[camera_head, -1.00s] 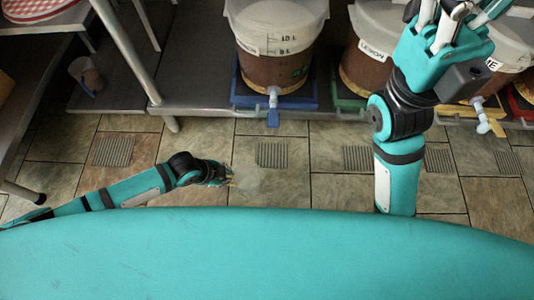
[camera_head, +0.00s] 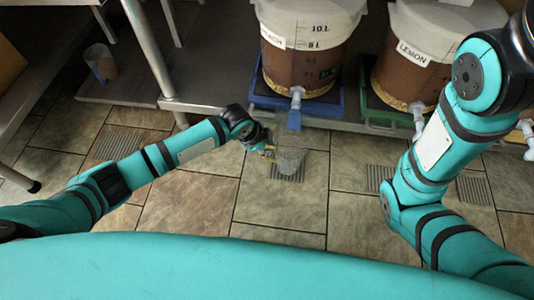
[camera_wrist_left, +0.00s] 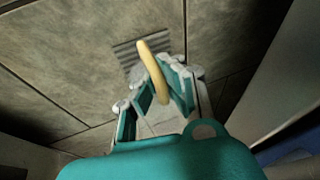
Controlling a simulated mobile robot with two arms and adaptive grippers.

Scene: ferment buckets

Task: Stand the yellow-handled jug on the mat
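My left gripper (camera_head: 266,147) is out over the floor in front of the buckets, shut on the yellow handle of a clear jug (camera_head: 289,161). The jug hangs in the air; the tiles and a floor drain show behind it. In the left wrist view the yellow handle (camera_wrist_left: 153,75) stands between the fingers of the gripper (camera_wrist_left: 160,85). Most of the jug is hidden there behind the fingers and wrist. No mat can be clearly made out in the current views. My right gripper is out of view; its arm leaves at the upper right.
A peach bucket (camera_head: 310,55) with a tap stands on a blue tray (camera_head: 268,99). A lemon bucket (camera_head: 410,75) stands on a green tray (camera_head: 375,112). A blue-handled jug (camera_head: 100,62) stands on the low shelf at left. A metal table leg (camera_head: 150,50) rises nearby. The tiled floor is open.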

